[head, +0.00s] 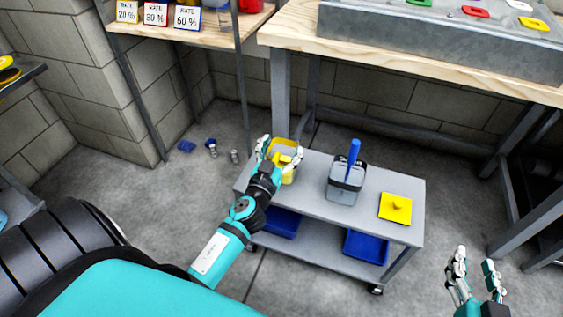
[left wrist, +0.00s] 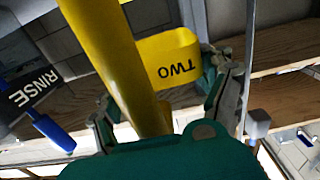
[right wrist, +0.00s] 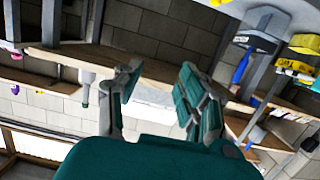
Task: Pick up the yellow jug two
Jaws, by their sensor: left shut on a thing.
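The yellow jug two (head: 284,148) is at the left end of the grey cart in the head view. In the left wrist view the jug (left wrist: 165,58) shows the word TWO, and its yellow handle runs down between my fingers. My left gripper (head: 278,155) is shut on the jug; its fingers are on either side of it. I cannot tell whether the jug touches the cart top. My right gripper (head: 474,272) is empty at the lower right of the head view, with its fingers apart; in the right wrist view the gripper (right wrist: 160,85) also shows a gap.
A wooden bench (head: 400,50) stands behind. Small items (head: 211,147) lie on the floor left of the cart.

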